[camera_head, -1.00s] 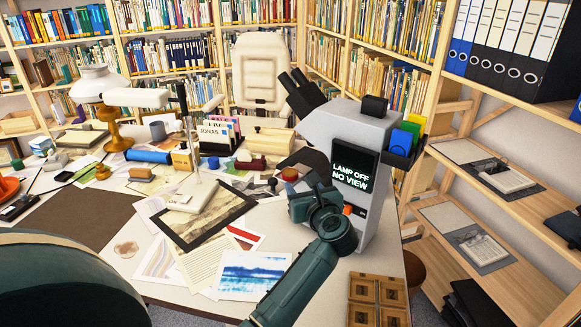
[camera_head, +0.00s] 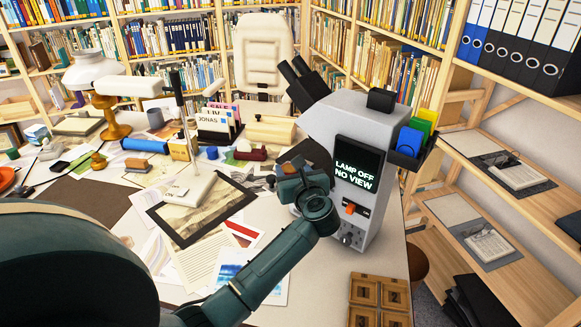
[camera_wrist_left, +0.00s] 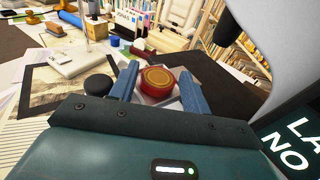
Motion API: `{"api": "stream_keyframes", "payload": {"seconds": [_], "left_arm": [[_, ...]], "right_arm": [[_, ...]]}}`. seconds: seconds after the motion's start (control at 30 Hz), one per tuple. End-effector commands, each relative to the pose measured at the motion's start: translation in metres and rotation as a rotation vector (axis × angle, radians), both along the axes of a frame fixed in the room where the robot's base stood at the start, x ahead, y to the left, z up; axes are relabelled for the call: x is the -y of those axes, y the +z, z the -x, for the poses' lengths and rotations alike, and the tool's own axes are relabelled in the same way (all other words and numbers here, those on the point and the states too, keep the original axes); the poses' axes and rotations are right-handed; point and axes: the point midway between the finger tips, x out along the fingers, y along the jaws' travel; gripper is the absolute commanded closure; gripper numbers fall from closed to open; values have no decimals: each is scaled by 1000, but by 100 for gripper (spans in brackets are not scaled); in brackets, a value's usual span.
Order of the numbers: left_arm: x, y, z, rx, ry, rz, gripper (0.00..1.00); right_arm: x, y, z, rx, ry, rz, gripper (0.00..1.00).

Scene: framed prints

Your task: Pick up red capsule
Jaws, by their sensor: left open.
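The red capsule (camera_wrist_left: 158,82), round with a gold-toned top, sits upright on the desk in the left wrist view. It lies between the two blue fingers of my left gripper (camera_wrist_left: 160,86), slightly beyond or level with their tips; I cannot tell whether either finger touches it. In the head view my left gripper (camera_head: 297,174) reaches over the desk just left of the microscope and hides the capsule. The gripper is open. My right gripper is not in view.
The grey microscope (camera_head: 350,150) stands close on the right, its screen reading "LAMP OFF NO VIEW". A dark red roll (camera_head: 250,152) lies behind left. A black round object (camera_wrist_left: 98,84) sits beside the left finger. A framed print (camera_head: 205,205) lies left, and wooden boxes (camera_head: 378,295) at the front right.

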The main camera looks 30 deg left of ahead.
Motion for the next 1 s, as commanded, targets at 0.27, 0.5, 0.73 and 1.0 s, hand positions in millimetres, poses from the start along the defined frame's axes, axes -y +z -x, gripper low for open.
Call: {"api": "stream_keyframes", "payload": {"seconds": [0.27,0.5,0.73,1.0], "left_arm": [[0,0,0,0,0,0,74],[0,0,0,1,0,-1,82],[0,8,0,3,0,1,82],[1,53,0,10,1,6,82]], "right_arm": [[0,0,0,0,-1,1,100],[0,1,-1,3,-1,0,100],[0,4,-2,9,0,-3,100],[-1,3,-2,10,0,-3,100]]}}
